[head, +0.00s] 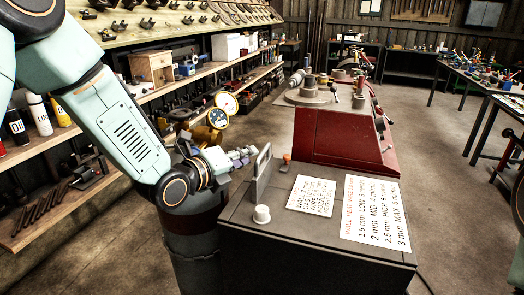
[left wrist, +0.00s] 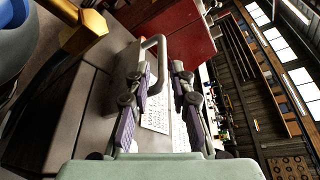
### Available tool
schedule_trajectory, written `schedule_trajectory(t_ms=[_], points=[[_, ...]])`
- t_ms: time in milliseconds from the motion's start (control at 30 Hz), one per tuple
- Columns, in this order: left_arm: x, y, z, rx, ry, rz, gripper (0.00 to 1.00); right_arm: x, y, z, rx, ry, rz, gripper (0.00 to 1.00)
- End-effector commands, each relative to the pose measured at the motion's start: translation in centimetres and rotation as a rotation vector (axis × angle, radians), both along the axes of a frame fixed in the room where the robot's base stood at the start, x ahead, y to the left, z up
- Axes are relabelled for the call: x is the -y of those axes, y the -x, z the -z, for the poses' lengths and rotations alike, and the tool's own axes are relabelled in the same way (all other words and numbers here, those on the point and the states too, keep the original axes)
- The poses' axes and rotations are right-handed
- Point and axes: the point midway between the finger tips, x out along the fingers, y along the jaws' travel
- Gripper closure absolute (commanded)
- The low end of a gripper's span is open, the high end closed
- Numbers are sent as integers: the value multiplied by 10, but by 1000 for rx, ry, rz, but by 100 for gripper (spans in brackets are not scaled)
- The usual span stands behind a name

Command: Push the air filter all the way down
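I cannot tell for sure which thing is the air filter. My left gripper (head: 245,156) is above the rear left edge of a dark grey machine box (head: 250,252), close beside its upright grey handle (head: 262,172). A white cap-like knob (head: 262,214) and a small orange knob (head: 286,158) stand on the box top. My right gripper is out of view.
Brass fittings with round gauges (head: 218,118) stand just behind my left gripper. Printed cards (head: 375,213) lie on the box top. A red machine (head: 342,140) stands behind. Loaded shelves (head: 60,185) line the left wall. The floor (head: 440,150) at right is open.

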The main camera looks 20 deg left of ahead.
Motion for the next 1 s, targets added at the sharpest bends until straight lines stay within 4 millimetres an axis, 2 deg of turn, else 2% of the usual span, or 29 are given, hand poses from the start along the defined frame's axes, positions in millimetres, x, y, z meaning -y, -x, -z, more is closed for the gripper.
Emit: schedule_trajectory(t_ms=[200,433,800,1000], points=[[13,-30,7,0,-4,3,78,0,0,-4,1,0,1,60],[22,-52,12,-2,0,3,78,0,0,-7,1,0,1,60],[24,-59,13,-3,3,2,78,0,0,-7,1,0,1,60],[24,-59,13,-2,2,3,94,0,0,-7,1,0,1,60]])
